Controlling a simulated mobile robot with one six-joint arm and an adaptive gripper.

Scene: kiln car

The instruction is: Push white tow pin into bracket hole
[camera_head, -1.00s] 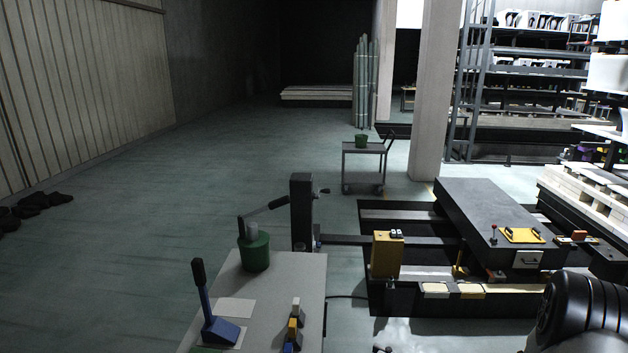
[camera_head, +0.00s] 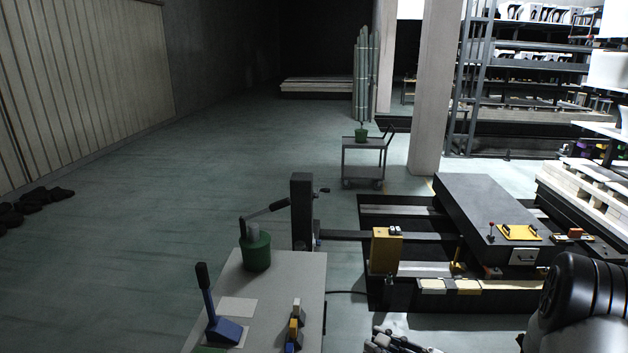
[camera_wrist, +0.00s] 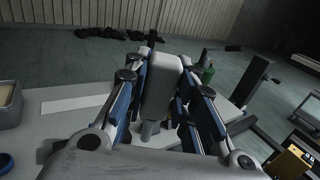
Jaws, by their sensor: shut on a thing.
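My gripper (camera_wrist: 160,95) has blue-lined fingers closed on both sides of a pale grey-white block-like piece, which I take to be the white tow pin (camera_wrist: 159,82). The piece stands roughly upright between the fingers, with its lower part partly hidden. In the head view my gripper (camera_head: 392,343) shows only in part at the bottom edge, right of the grey table, and the pin cannot be made out there. I cannot clearly pick out the bracket hole in either view.
The grey table (camera_head: 275,290) carries a blue lever (camera_head: 210,305), a green can (camera_head: 257,252) and small coloured pieces. A dark column (camera_head: 302,212) stands behind it. A yellow box (camera_head: 386,252) and a dark flat car (camera_head: 475,210) are to the right.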

